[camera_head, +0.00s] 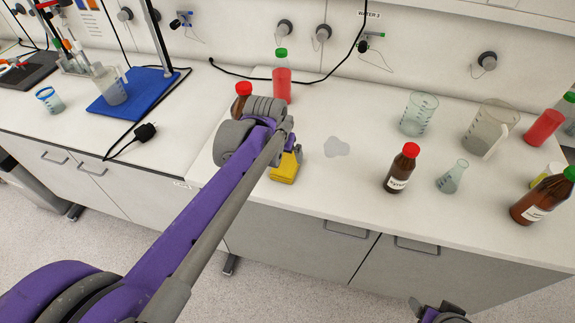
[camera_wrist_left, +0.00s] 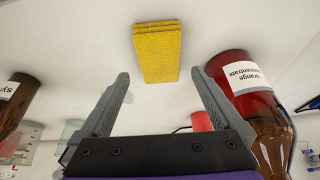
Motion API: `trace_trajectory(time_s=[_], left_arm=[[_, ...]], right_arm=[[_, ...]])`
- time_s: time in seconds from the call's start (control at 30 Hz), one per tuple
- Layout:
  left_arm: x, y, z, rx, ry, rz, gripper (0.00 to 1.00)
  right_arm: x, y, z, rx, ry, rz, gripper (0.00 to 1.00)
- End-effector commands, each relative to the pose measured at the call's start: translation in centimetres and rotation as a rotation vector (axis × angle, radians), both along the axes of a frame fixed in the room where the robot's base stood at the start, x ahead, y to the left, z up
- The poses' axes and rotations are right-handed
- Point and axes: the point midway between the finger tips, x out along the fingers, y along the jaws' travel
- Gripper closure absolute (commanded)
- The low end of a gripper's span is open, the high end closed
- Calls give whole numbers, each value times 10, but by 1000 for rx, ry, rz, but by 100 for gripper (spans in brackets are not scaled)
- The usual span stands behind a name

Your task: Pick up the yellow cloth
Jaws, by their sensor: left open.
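The yellow cloth (camera_head: 284,169) is a folded, layered pad on the white bench near its front edge. In the left wrist view the cloth (camera_wrist_left: 158,52) lies beyond the fingertips, roughly centred between them. My left gripper (camera_wrist_left: 161,85) is open with nothing between its fingers. In the head view my left gripper (camera_head: 285,138) is just above and behind the cloth, and my wrist hides part of both. Part of my right gripper (camera_head: 440,313) shows at the bottom edge; its fingers are not clear.
An orange concentrate bottle (camera_wrist_left: 250,110) stands close beside the left gripper. In the head view a red-capped brown bottle (camera_head: 242,100) and a green-capped red bottle (camera_head: 282,80) stand behind my wrist. A clear puddle (camera_head: 337,147) lies right of the cloth. A syrup bottle (camera_head: 402,168) and glassware stand farther right.

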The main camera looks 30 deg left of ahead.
Motion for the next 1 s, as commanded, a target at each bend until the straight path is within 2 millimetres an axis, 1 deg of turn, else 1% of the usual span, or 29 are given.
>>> trace_trajectory(time_s=[0.03,0.17,0.4,0.5,0.77,0.9,0.97,1.0], left_arm=[[2,0,-5,0,0,0,0],[5,0,-12,0,-1,0,0],[20,1,-44,0,-1,0,0],[23,1,-52,0,-1,0,0],[24,1,-55,0,-1,0,0],[24,1,-55,0,-1,0,25],[24,1,-55,0,-1,0,36],[24,1,-55,0,-1,0,43]], right_arm=[[0,0,-1,0,1,0,25],[0,0,-1,0,0,0,25],[0,0,-1,0,1,0,25],[-1,0,-1,0,1,0,25],[-1,0,-1,0,1,0,25],[-1,0,-1,0,1,0,25],[-1,0,-1,0,1,0,25],[-1,0,-1,0,1,0,25]])
